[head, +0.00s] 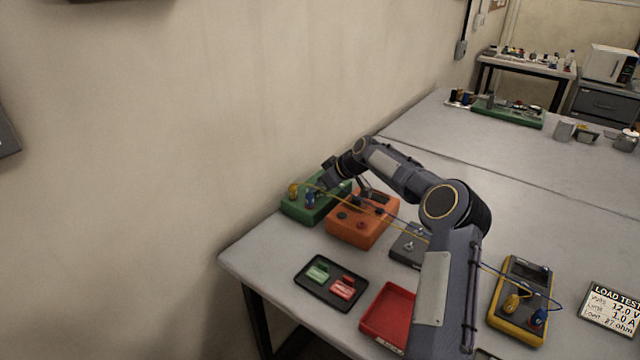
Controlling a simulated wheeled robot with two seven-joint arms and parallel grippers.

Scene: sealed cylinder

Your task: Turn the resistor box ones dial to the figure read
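A green box (298,212) stands at the far left of the bench against the wall, with a yellow plug (293,190) and a blue plug (309,199) in its top. It appears to be the resistor box. My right gripper (323,187) is over its top face, beside the plugs. The gripper and wrist hide the dials, so their settings and any contact cannot be told. The fingers are too small to tell open from shut. My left gripper is not in view.
An orange box (350,233) with knobs stands close beside the green box. Leads run under my arm to a yellow meter (498,319). A black tray (314,291) with green and red pieces, a red tray (375,318) and a grey switch box (405,252) lie nearer.

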